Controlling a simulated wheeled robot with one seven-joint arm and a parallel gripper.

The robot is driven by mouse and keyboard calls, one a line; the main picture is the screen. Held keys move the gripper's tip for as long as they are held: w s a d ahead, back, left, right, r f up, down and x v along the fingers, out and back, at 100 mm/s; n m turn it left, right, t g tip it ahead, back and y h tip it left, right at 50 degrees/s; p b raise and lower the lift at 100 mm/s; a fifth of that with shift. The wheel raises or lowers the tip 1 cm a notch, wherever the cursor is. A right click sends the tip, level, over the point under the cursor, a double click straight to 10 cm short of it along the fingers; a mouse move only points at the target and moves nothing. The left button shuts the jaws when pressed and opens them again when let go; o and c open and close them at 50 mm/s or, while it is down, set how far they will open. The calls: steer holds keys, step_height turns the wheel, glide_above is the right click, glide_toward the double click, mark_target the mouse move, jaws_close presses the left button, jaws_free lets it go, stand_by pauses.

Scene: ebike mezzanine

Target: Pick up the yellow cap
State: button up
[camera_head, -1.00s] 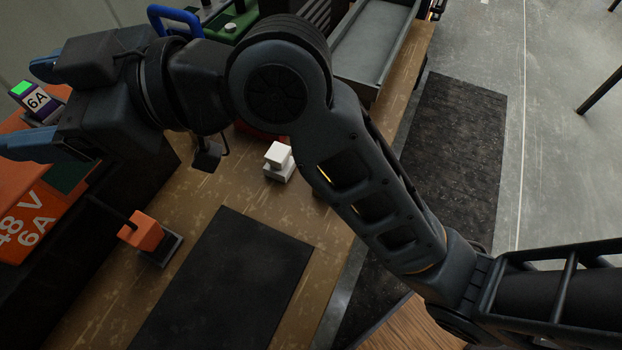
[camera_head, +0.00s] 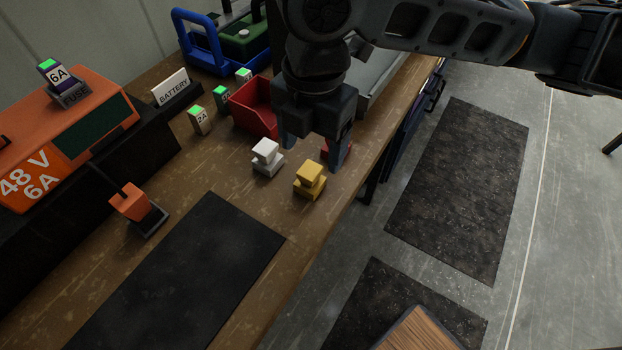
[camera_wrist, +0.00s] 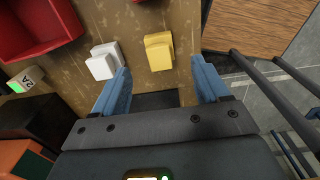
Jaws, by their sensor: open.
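The yellow cap (camera_head: 309,181) is a small stepped block standing on the wooden bench near its right edge. It also shows in the wrist view (camera_wrist: 158,52), above the gap between my fingertips and nearer the right finger than the white cap is. My gripper (camera_head: 314,152) points down over the bench, just behind the yellow cap in the head view. Its blue fingers are spread wide with nothing between them, also in the wrist view (camera_wrist: 163,82). The cap is apart from both fingers.
A similar white cap (camera_head: 266,157) stands just left of the yellow one. A small red piece (camera_head: 326,150) is partly hidden behind my gripper. A red bin (camera_head: 254,108), fuse blocks (camera_head: 199,120) and an orange charger (camera_head: 60,135) stand further left. The black mat (camera_head: 180,280) is clear.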

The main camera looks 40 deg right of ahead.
mark_target(311, 168)
steer(key=shift+s+d+f, duration=0.1)
steer(key=shift+d+f, duration=0.15)
steer(key=shift+f, duration=0.45)
steer(key=f, duration=0.4)
steer(key=f+p, duration=0.1)
steer(key=f, duration=0.1)
steer(key=shift+a+f, duration=0.25)
steer(key=shift+w, duration=0.2)
steer(key=c, duration=1.1)
steer(key=shift+r, duration=0.1)
